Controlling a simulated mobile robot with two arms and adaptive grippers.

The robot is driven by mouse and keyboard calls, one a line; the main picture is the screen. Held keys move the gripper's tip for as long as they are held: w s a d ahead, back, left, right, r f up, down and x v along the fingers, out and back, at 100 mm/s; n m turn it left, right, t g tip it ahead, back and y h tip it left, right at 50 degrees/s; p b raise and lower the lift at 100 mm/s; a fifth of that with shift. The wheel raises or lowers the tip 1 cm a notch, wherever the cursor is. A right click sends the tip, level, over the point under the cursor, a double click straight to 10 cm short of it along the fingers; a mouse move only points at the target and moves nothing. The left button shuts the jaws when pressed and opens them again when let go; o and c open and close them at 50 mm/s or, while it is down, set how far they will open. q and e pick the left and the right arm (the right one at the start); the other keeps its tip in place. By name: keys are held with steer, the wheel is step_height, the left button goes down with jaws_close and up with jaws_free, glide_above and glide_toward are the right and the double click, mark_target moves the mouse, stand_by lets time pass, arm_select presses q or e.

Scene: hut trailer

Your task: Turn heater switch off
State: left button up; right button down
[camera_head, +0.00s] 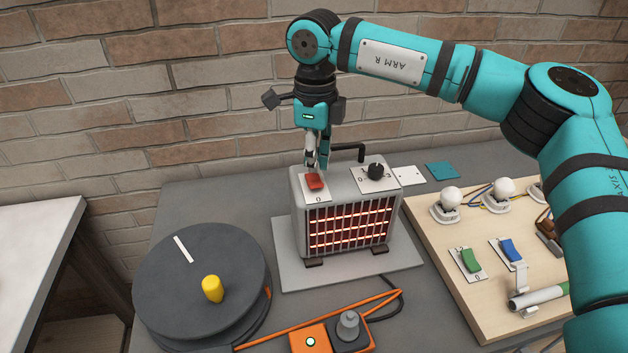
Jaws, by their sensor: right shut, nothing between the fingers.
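The heater (346,225) stands on a grey plate in the middle of the table, its front grille glowing orange-red. Its red rocker switch (315,182) sits on a white plate on the left of its top, with a "0" marked at the front edge. My right gripper (316,168) points down from above and is shut, with its fingertips at the back edge of the red switch. I cannot tell whether they touch it. The fingers partly hide the far side of the switch plate. A black knob (375,171) sits on the right of the heater's top. My left gripper is out of view.
A dark round turntable (200,270) with a yellow peg (212,289) is at the left. An orange power strip (310,340) with a plug lies in front. A wooden board (440,240) with bulbs and green and blue switches is at the right. A brick wall stands behind.

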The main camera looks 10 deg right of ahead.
mark_target(315, 182)
steer(key=shift+f, duration=0.4)
steer(key=shift+s+f+b, duration=0.1)
steer(key=shift+f+b, duration=1.15)
steer(key=shift+f, duration=0.15)
stand_by(0.6)
steer(key=shift+r+p, duration=0.65)
steer(key=shift+r, duration=0.2)
steer(key=shift+r+p, duration=1.6)
steer(key=shift+r, duration=1.1)
steer(key=shift+f, duration=0.1)
